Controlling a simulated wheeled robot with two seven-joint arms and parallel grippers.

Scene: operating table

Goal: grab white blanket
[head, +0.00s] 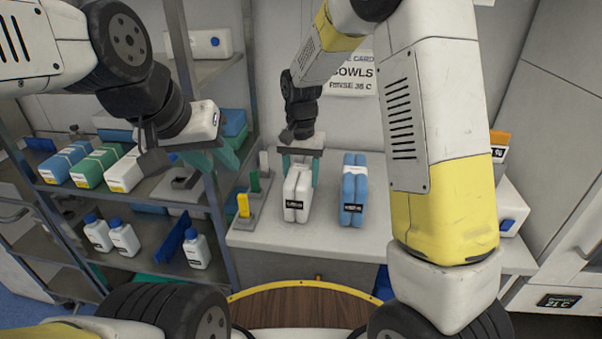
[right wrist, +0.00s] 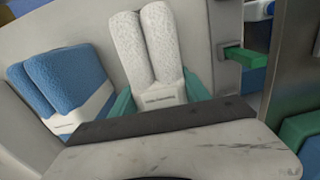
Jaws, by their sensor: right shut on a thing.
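In the right wrist view the white blanket (right wrist: 158,55) shows two rounded folds between the teal fingers. It appears to rest on the counter still. My left gripper (head: 208,160) is at the left, in front of the shelf, with its teal fingers apart and nothing visible between them.
A blue-and-white blanket (head: 354,190) stands just right of the white one. A metal shelf (head: 75,188) with bottles and packs fills the left. A wood-topped round surface (head: 310,306) is in front.

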